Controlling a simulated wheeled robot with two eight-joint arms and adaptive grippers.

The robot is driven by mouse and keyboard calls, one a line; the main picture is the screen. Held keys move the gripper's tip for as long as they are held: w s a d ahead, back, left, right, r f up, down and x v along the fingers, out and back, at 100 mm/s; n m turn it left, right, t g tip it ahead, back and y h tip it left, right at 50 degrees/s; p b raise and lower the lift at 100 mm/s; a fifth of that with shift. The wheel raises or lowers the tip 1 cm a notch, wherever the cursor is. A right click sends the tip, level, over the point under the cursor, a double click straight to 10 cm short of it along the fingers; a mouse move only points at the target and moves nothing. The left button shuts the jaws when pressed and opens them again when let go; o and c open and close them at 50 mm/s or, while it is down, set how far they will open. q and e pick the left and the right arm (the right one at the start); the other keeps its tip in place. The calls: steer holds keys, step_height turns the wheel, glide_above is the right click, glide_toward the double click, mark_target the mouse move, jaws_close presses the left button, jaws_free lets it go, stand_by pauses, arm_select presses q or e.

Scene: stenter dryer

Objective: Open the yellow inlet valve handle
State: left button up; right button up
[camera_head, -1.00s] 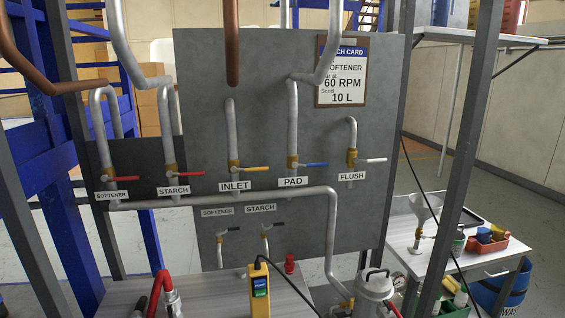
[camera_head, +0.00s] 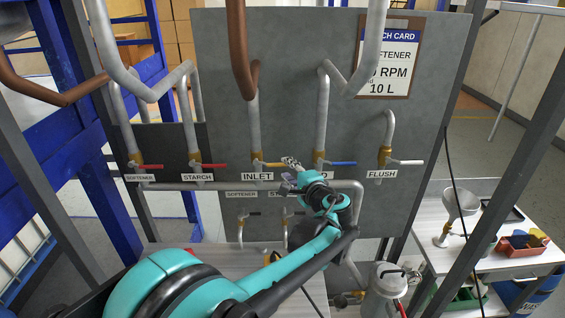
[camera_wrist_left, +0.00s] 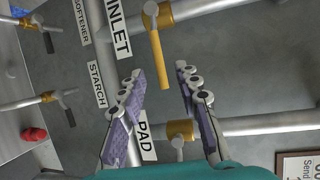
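The yellow inlet valve handle (camera_head: 273,164) sticks out sideways to the right from its brass valve on the grey panel, above the INLET label (camera_head: 257,177). My left gripper (camera_head: 290,168) is at the handle's free end, in front of the panel. In the left wrist view the yellow handle (camera_wrist_left: 160,62) hangs from the brass fitting, and its tip shows between the two open fingers of my left gripper (camera_wrist_left: 161,75). No contact shows, and I cannot tell how deep the handle sits between the pads. My right gripper is not in view.
The blue PAD handle (camera_head: 343,163) is just right of my left gripper, with a brass valve (camera_wrist_left: 180,130) near the fingers. Red handles (camera_head: 213,165) are to the left and the white FLUSH handle (camera_head: 410,162) to the right. Grey pipes run close in front of the panel.

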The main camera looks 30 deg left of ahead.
mark_target(283, 166)
arm_select(q)
steer(key=x, duration=0.3)
steer(key=shift+w+a, duration=0.15)
steer(key=shift+a, duration=0.25)
steer(key=shift+w+a+f, duration=0.15)
steer(key=shift+w+a, duration=0.05)
steer(key=shift+w, duration=0.05)
jaws_close()
